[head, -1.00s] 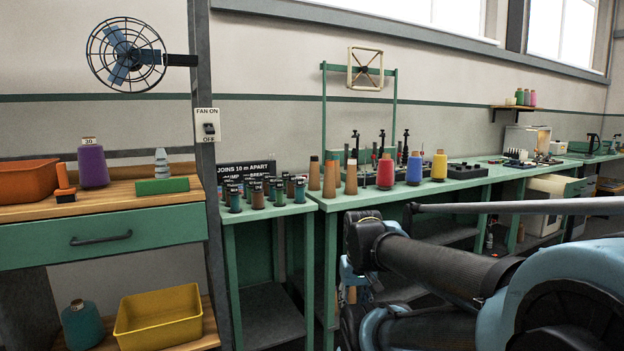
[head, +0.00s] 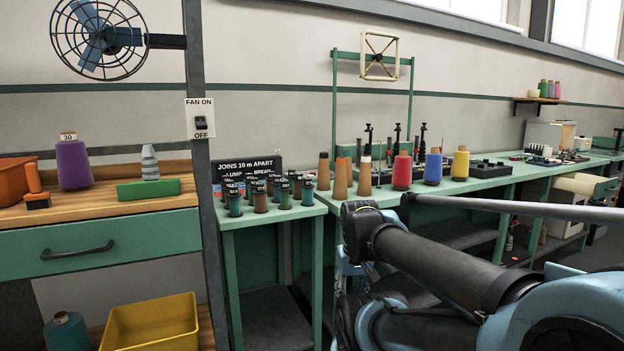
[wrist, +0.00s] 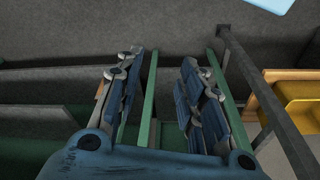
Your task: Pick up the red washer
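I cannot make out a red washer for certain in either view. My gripper (wrist: 160,62) shows in the wrist view with its two blue and grey fingers spread wide apart. Nothing is between the fingers. Beyond them are green bench legs and dark grey floor. In the head view my arm fills the lower right, and the gripper's fingers cannot be made out there.
A small green table (head: 265,219) holds several dark spools. The long green bench (head: 385,194) holds brown cones and red (head: 402,171), blue and yellow ones. At left stands a wooden-topped drawer unit (head: 110,235) with a yellow bin (head: 150,325) below.

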